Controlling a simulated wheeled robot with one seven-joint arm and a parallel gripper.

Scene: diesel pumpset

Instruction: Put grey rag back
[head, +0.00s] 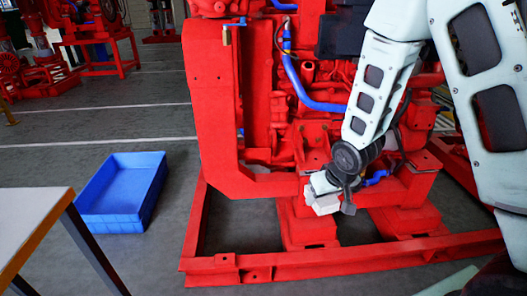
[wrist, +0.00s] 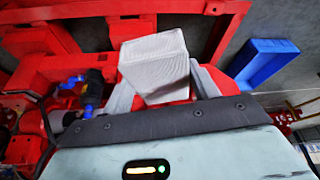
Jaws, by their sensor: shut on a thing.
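The grey rag (wrist: 155,65) is a pale, block-shaped bundle between the fingers of my gripper (wrist: 160,88) in the wrist view. My gripper is shut on it. In the head view my gripper (head: 325,200) is low in front of the red pumpset, with the pale rag (head: 326,205) at its tip. The rag appears to be held above the red base frame; I cannot tell whether it touches anything.
The red pumpset (head: 222,110) stands on a red base frame (head: 300,262) with open gaps. An empty blue crate (head: 122,192) lies on the floor to the left, also in the wrist view (wrist: 262,62). A table (head: 35,225) stands at the lower left. Floor between crate and frame is clear.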

